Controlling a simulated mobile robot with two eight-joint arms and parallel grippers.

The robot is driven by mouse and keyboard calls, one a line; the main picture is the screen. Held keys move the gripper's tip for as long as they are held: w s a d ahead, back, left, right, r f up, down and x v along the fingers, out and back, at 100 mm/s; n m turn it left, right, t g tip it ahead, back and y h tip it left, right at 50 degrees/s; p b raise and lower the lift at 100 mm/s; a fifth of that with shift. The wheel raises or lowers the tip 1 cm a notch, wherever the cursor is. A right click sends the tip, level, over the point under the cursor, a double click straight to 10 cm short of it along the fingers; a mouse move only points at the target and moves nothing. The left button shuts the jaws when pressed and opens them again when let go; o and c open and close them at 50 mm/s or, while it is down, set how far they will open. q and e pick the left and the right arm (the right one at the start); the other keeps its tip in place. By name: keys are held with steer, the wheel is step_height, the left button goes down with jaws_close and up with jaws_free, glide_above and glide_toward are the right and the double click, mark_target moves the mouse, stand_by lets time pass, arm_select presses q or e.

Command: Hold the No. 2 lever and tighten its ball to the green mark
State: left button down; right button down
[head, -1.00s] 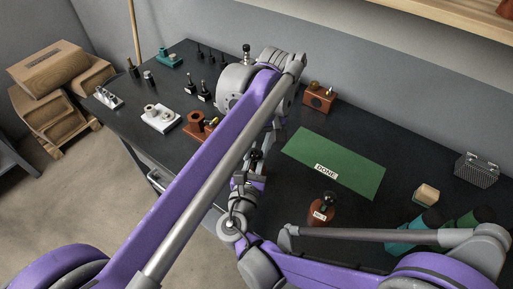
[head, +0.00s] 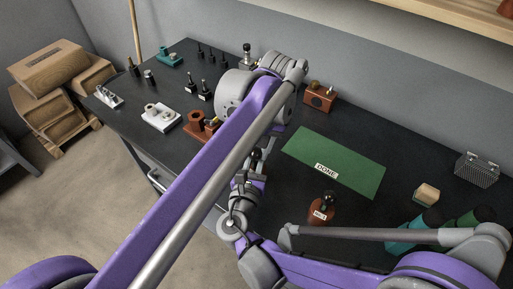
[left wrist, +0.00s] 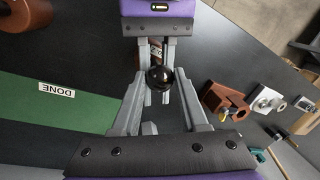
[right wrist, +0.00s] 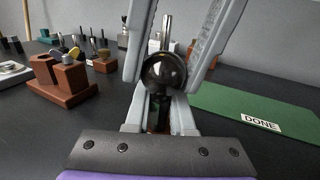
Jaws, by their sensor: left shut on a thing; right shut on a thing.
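The lever's glossy black ball (left wrist: 159,78) sits between the two grippers; it also shows in the right wrist view (right wrist: 163,73) and, small, in the head view (head: 256,155). My left gripper (left wrist: 163,86) is shut on the ball, its fingers on either side. My right gripper (right wrist: 159,100) is shut on the brown lever body (left wrist: 156,52) just below the ball, mostly hidden by its fingers. A pale label shows partly on that body, but I cannot read it. I cannot make out a green mark. A metal rod (right wrist: 167,32) shows behind the ball in the right wrist view.
A green mat (head: 345,165) marked DONE lies bare on the dark bench. A brown lever labelled No. 1 (head: 320,212) stands in front of it. A brown block stand (head: 196,124), a white fixture (head: 160,118) and a wooden block (head: 426,194) stand around.

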arm_select(q)
steer(key=shift+c, duration=2.2)
jaws_free()
step_height(320, 180, up, 12)
steer(key=d, duration=0.2)
steer(key=shift+s+d, duration=0.15)
steer(key=shift+f, duration=0.1)
